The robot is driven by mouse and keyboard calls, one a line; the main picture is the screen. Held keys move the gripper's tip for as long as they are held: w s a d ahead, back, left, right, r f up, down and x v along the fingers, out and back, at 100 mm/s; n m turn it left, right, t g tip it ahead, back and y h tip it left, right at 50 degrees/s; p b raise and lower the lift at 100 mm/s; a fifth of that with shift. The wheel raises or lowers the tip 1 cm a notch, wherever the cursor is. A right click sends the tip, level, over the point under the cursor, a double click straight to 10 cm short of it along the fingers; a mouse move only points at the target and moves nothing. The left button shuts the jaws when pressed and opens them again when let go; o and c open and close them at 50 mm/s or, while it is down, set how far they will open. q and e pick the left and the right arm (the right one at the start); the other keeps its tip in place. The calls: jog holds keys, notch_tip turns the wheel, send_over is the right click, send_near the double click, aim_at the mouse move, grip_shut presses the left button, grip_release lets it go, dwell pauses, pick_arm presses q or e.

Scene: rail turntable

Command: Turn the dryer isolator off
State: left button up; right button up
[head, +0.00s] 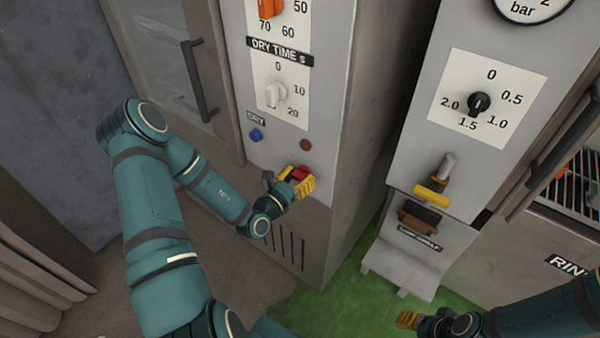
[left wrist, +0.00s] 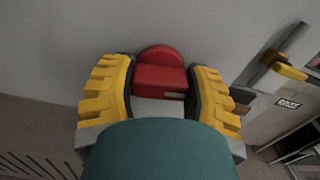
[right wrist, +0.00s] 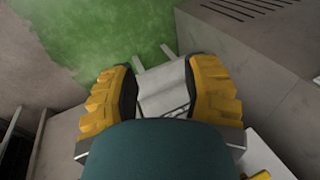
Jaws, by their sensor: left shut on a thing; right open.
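The dryer isolator is a red rotary handle (head: 299,172) low on the grey dryer cabinet's front, below the dry button and a brown-red lamp. In the left wrist view the red handle (left wrist: 160,78) sits between the yellow finger pads. My left gripper (head: 301,181) is shut on it, and the fingers partly hide it in the head view. Any markings around the handle are hidden. My right gripper (head: 408,319) is open and empty, low at the right over the green floor. It also shows in the right wrist view (right wrist: 160,92).
The blue dry button (head: 256,135) and the white dry time dial (head: 275,94) are above the isolator. A second cabinet with a black dial (head: 479,103) and a yellow-handled valve (head: 432,192) stands to the right. The green floor (head: 345,304) is open between them.

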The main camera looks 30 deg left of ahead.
pick_arm(q)
jog(key=n+p, duration=0.5)
jog(key=p, duration=0.1)
jog(key=shift+r, duration=0.15)
jog(key=n+p, duration=0.2)
jog(key=n, duration=0.1)
jog(key=n+p, duration=0.2)
jog(key=n, duration=0.1)
jog(key=shift+n, duration=0.3)
jog(key=n+p, duration=0.1)
jog(key=n, duration=0.1)
jog(key=n+p, duration=0.1)
jog(key=n, duration=0.1)
jog(key=shift+f+n, duration=0.2)
jog(key=shift+n, duration=0.2)
pick_arm(e)
notch_tip(320, 180, up, 13)
jog(key=w, duration=0.1)
jog(key=shift+w+d+t, duration=0.2)
jog(key=shift+w+t, duration=0.05)
jog(key=shift+t, duration=0.05)
pick_arm(q)
jog(key=o, duration=1.2)
jog(key=s, duration=0.8)
jog(key=s+a, duration=0.1)
jog(key=s, duration=0.3)
